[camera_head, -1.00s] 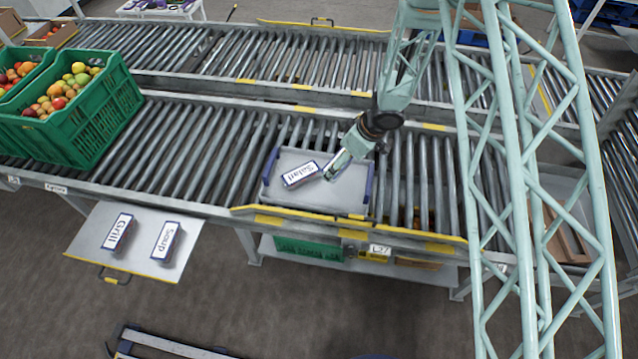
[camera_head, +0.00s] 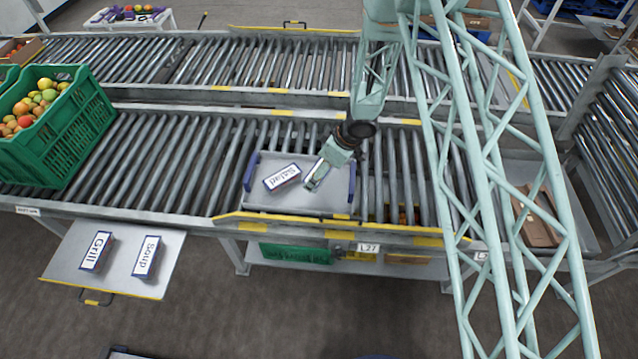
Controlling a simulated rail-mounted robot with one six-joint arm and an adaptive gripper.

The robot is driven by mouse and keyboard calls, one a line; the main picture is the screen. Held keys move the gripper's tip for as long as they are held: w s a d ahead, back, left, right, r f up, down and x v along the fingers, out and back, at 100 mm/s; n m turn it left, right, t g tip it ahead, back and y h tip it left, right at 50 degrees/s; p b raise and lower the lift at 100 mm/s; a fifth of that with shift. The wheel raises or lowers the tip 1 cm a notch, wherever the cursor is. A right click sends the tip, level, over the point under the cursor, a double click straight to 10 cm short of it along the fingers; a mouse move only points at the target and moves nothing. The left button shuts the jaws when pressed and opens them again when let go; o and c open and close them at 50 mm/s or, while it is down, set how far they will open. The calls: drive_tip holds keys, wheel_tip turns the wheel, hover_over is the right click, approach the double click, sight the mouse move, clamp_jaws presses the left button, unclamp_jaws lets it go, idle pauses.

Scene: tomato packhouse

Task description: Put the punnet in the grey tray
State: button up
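A punnet labelled "Salad" (camera_head: 281,178) lies tilted across the left part of the grey tray (camera_head: 285,202), which has blue ends and sits on the near roller conveyor. Two similar punnets, labelled "Grill" (camera_head: 97,252) and "Soup" (camera_head: 147,257), lie on a grey side shelf (camera_head: 120,279) at the lower left. My gripper (camera_head: 311,186) is low over the tray, just right of the "Salad" punnet. A small gap shows between them. The fingers are too small to tell whether they are open or shut.
A green crate (camera_head: 70,138) of tomatoes stands on the conveyor at the left. The near rollers (camera_head: 165,160) between crate and tray are bare. A yellow-marked rail (camera_head: 330,225) runs along the tray's front side. A cardboard box (camera_head: 537,222) is at the right.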

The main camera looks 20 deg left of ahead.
drive_tip(key=shift+f, duration=0.8)
drive_tip(key=shift+f+b, duration=1.05)
drive_tip(key=shift+f, duration=0.8)
drive_tip(key=shift+f, duration=0.15)
drive_tip(key=o, duration=0.9)
drive_tip(key=p+v, duration=0.4)
drive_tip(key=v, duration=0.8)
drive_tip(key=shift+w+r, duration=0.1)
drive_tip(key=shift+r, duration=0.1)
